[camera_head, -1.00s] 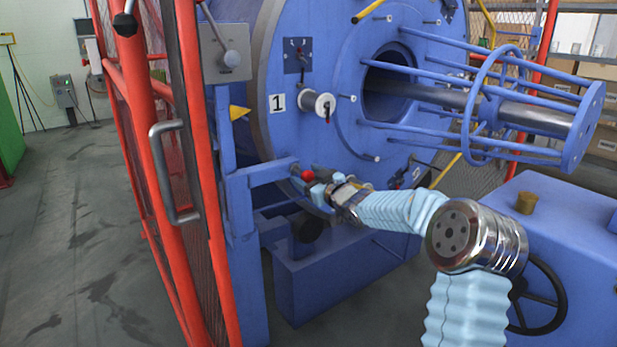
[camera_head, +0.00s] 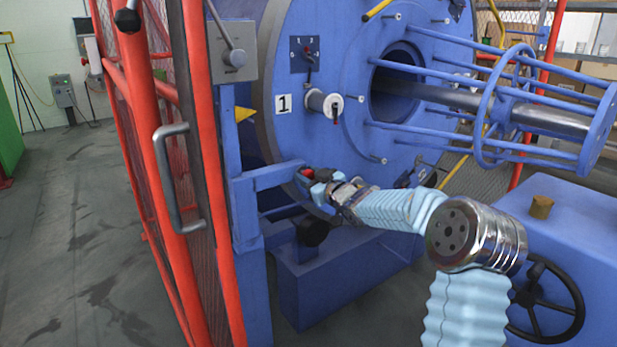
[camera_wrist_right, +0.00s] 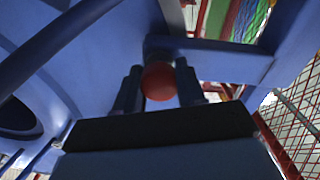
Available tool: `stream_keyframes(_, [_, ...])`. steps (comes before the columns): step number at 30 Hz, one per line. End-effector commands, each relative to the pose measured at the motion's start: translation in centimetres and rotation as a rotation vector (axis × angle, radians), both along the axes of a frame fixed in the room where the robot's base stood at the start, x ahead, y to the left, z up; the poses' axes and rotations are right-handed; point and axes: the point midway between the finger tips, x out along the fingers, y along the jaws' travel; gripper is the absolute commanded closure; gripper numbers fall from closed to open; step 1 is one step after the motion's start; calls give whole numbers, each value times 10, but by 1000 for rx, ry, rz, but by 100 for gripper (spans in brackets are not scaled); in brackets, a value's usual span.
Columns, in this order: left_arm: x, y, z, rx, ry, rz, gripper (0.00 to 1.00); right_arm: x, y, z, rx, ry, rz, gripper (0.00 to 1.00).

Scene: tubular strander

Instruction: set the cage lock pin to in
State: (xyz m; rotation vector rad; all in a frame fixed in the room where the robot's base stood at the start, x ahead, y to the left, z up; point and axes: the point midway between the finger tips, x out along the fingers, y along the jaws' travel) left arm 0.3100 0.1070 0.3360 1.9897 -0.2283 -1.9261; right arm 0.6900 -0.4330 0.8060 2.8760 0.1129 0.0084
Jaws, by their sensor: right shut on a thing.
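The cage lock pin shows as a red ball knob (camera_head: 307,172) at the blue bracket (camera_head: 268,178) beside the large blue disc. My right gripper (camera_head: 308,178) is at the knob and partly covers it in the head view. In the right wrist view the red knob (camera_wrist_right: 158,82) sits between the two dark fingers of my right gripper (camera_wrist_right: 158,88), which is shut on it. The pin's shaft behind the knob is hidden, so I cannot tell how deep it sits. My left gripper is not in view.
A red mesh guard door (camera_head: 170,160) with a grey handle stands left of the bracket. A blue housing with a black handwheel (camera_head: 545,300) is at the lower right. Open floor lies at the left.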

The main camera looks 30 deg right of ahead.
Motion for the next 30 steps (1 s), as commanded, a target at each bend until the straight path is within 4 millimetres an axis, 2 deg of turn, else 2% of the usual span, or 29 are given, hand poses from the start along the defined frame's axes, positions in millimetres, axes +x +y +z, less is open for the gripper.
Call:
stream_keyframes(5, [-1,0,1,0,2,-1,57,1,1,6,1,-11,1,100])
stream_keyframes(6, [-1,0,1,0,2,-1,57,1,1,6,1,-11,1,60])
stream_keyframes(11, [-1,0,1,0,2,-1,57,1,1,5,1,-9,0,35])
stream_keyframes(22, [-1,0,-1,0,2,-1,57,-5,0,2,0,-5,0,35])
stream_keyframes(26, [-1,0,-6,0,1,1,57,-26,-2,2,-1,-6,-2,35])
stream_keyframes(30, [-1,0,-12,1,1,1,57,-61,-5,2,-3,-6,-3,35])
